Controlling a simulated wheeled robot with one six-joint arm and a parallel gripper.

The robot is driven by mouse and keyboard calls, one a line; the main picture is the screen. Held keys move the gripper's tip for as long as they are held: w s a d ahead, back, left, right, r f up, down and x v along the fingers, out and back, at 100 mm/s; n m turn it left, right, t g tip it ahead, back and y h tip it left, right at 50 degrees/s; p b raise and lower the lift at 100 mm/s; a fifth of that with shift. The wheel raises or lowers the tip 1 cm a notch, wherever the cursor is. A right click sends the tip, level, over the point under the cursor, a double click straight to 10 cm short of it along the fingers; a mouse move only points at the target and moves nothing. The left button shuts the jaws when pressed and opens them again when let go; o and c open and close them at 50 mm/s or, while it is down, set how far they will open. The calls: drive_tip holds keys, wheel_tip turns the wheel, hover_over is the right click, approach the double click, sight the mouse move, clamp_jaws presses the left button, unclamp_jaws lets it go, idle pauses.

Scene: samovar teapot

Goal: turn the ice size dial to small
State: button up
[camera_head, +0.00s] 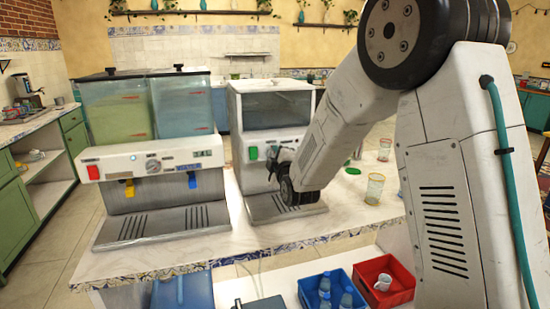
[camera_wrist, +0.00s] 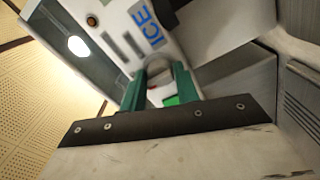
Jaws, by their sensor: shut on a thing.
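The ice machine (camera_head: 275,108) is a white box with a dark window, standing on the counter right of the drink dispenser. In the wrist view its front panel (camera_wrist: 122,25) fills the upper middle, with blue "ICE" lettering (camera_wrist: 145,25). My gripper (camera_head: 278,165) is at the machine's front. In the wrist view its two green fingers (camera_wrist: 160,76) are shut on a pale rounded knob (camera_wrist: 158,64), apparently the ice size dial. The dial's marks and pointer are hidden, so its setting cannot be told.
The drink dispenser (camera_head: 155,160), with two coloured tanks and several controls, stands close on the left. Glasses (camera_head: 375,188) stand on the counter to the right. A red crate (camera_head: 400,275) and blue crate (camera_head: 310,290) are below.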

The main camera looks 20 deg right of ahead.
drive_tip(key=o, duration=0.9)
drive_tip(key=shift+o, duration=0.2)
drive_tip(key=s, duration=0.7)
drive_tip(key=shift+s, duration=0.4)
